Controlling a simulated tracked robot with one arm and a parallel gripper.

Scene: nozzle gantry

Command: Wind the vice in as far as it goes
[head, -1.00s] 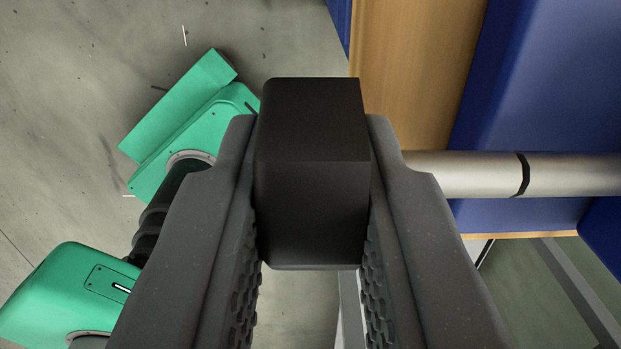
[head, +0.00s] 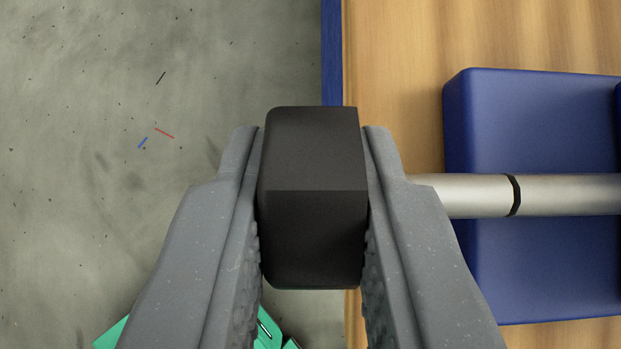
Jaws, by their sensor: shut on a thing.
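My gripper (head: 312,215) is shut on a black block-like handle (head: 312,150), with one finger against its left side and one against its right. A round silver shaft (head: 465,195) with a dark ring mark (head: 515,195) runs from behind the right finger to the right, into or over the blue vice body (head: 540,110). How the handle joins the shaft is hidden behind the right finger. The vice's jaws are not clearly in view.
The vice is at a wooden bench top (head: 400,60) with a blue edge strip (head: 332,50). Left of the bench is open grey floor (head: 90,200) with small coloured scraps. Green parts of my own body show at the bottom.

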